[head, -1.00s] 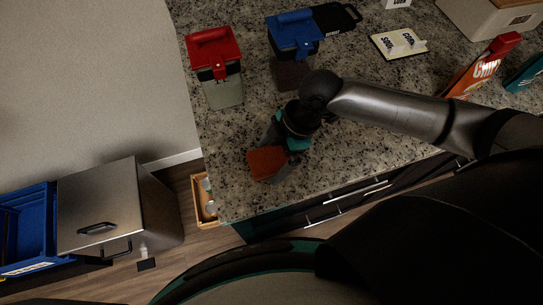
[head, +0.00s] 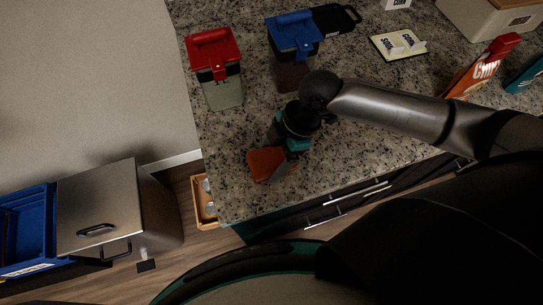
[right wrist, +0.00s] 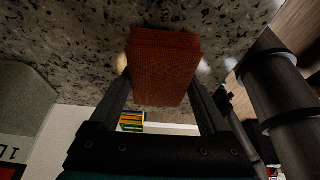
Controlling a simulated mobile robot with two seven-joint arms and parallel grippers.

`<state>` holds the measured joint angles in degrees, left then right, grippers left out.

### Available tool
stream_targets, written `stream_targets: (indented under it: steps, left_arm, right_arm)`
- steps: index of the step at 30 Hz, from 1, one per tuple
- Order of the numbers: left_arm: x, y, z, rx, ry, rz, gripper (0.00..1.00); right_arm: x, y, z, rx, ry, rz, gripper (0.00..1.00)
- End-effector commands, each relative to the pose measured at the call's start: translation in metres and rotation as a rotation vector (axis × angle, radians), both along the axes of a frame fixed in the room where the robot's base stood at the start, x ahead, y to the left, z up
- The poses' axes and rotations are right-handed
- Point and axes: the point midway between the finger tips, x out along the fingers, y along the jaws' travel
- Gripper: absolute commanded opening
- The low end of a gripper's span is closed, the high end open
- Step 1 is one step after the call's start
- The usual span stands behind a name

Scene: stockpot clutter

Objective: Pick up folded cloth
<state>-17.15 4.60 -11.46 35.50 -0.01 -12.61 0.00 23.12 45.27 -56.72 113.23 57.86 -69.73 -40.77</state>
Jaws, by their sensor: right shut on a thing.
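The folded cloth (head: 264,163) is a small orange-red block of stacked layers near the front left edge of the counter. In the right wrist view the cloth (right wrist: 164,60) sits between the two dark fingers, which press on its sides. My right gripper (head: 279,168) is shut on it and points toward the counter's front left corner. The head view does not show clearly whether the cloth touches the counter or is just above it. My left gripper is not in view.
On the speckled counter (head: 360,120) stand a red-lidded container (head: 222,92) and a blue-lidded container (head: 290,73) behind the gripper. A small sign card (head: 398,44) and an orange box (head: 481,70) are farther right. A wooden tray (head: 199,203) shows below the counter's left edge.

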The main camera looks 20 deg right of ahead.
Motion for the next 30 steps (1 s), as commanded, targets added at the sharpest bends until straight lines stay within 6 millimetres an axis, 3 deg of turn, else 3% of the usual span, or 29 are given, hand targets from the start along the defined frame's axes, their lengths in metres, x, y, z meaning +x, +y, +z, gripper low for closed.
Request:
stream_targets:
  steps: [2,8,21,30]
  left_arm:
    - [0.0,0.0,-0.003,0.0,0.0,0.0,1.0]
    - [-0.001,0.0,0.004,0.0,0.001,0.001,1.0]
    - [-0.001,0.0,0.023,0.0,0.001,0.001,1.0]
    - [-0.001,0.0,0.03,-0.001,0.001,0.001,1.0]
  right_arm:
    - [0.001,0.0,0.002,0.0,-0.002,0.0,0.25]
    - [0.001,0.0,0.034,0.0,-0.005,0.002,0.25]
    - [0.001,0.0,0.152,0.001,-0.007,0.001,0.25]
    - [0.001,0.001,0.196,0.002,-0.002,-0.001,0.25]
